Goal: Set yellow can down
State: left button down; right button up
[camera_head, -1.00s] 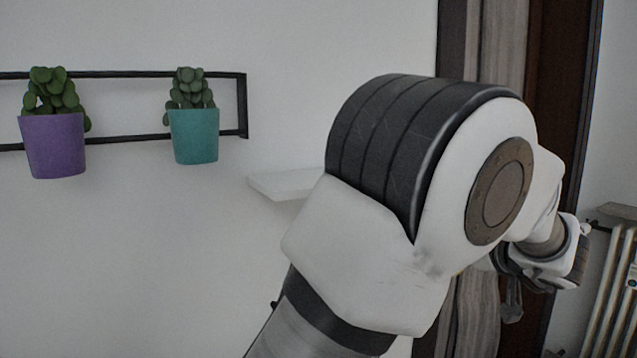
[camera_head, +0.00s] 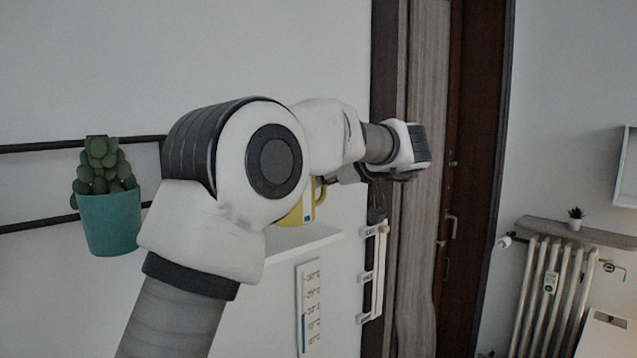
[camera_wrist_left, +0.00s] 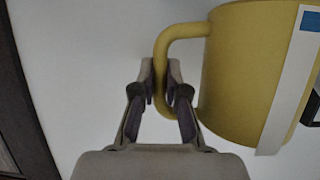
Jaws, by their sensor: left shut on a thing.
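The yellow can (camera_head: 302,213) shows partly in the head view, behind my left arm and just above or on a white shelf (camera_head: 318,238). I cannot tell whether its base touches the shelf. In the left wrist view the can (camera_wrist_left: 240,75) is large, with a curved handle on its left and a white strip with a blue patch on its side. My left gripper (camera_wrist_left: 161,78) is shut on that handle. In the head view the left gripper (camera_head: 335,179) is small and partly hidden near the handle. My right gripper is not in view.
A teal pot with a cactus (camera_head: 110,222) hangs on a black wall rack at left. A thermometer-like scale (camera_head: 311,308) is below the shelf. A wooden door frame (camera_head: 425,180) stands to the right, with a radiator (camera_head: 555,285) beyond.

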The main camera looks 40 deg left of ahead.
pick_arm(q)
jog(key=f+p, duration=0.1)
jog(key=w+a+f+p, duration=0.1)
jog(key=f, duration=0.1)
jog(key=shift+w+a, duration=0.1)
jog(key=shift+a, duration=0.05)
jog(key=shift+w+f, duration=0.1)
jog(key=shift+f, duration=0.1)
jog(key=shift+a+f, duration=0.15)
jog(key=shift+a, duration=0.2)
jog(key=c, duration=1.2)
grip_release()
jog(key=shift+d, duration=0.25)
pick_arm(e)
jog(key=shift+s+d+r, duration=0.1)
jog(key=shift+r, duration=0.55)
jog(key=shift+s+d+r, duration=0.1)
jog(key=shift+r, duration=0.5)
